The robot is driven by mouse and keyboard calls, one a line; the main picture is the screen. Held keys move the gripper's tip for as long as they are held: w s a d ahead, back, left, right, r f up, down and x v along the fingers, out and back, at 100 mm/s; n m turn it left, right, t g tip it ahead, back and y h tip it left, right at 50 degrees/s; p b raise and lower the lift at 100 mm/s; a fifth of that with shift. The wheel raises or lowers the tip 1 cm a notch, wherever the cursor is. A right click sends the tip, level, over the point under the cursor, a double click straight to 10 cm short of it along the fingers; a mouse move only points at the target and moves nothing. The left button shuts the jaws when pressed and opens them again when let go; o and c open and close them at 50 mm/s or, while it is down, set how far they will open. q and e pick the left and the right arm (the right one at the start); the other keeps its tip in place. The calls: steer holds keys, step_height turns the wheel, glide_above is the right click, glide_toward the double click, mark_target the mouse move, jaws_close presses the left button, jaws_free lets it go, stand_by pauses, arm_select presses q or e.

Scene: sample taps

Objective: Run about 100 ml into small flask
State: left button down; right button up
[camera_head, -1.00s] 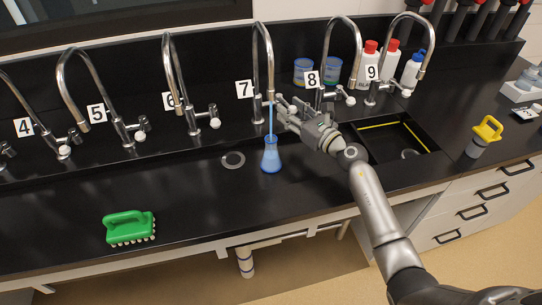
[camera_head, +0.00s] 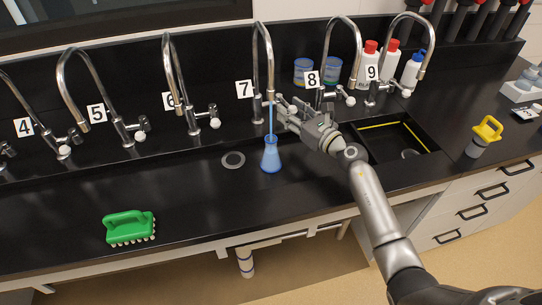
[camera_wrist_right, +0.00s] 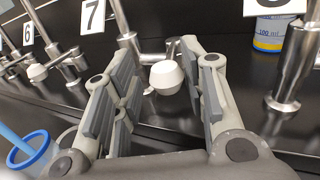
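The small flask (camera_head: 271,158) stands upright under tap 7 (camera_head: 263,60), with blue liquid in it. A blue stream (camera_head: 271,120) runs from the spout down into its mouth. The flask's rim also shows at the lower left of the right wrist view (camera_wrist_right: 30,150). My right gripper (camera_head: 284,108) is at the handle of tap 7. In the right wrist view its fingers (camera_wrist_right: 160,95) stand apart on either side of the white tap knob (camera_wrist_right: 166,77), with gaps between. The liquid level against any mark is too small to read. My left gripper is not in view.
Other taps with number cards line the wall, such as tap 6 (camera_head: 175,80). A green brush (camera_head: 129,228) lies at the front left. A sink (camera_head: 395,140) opens to the right, with bottles (camera_head: 390,60) behind. A drain ring (camera_head: 233,160) is left of the flask.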

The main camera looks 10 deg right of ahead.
steer(key=shift+a, duration=0.1)
steer(key=p+v, duration=0.1)
steer(key=v, duration=0.6)
steer(key=shift+a+p, duration=0.4)
stand_by(0.5)
steer(key=shift+s, duration=0.1)
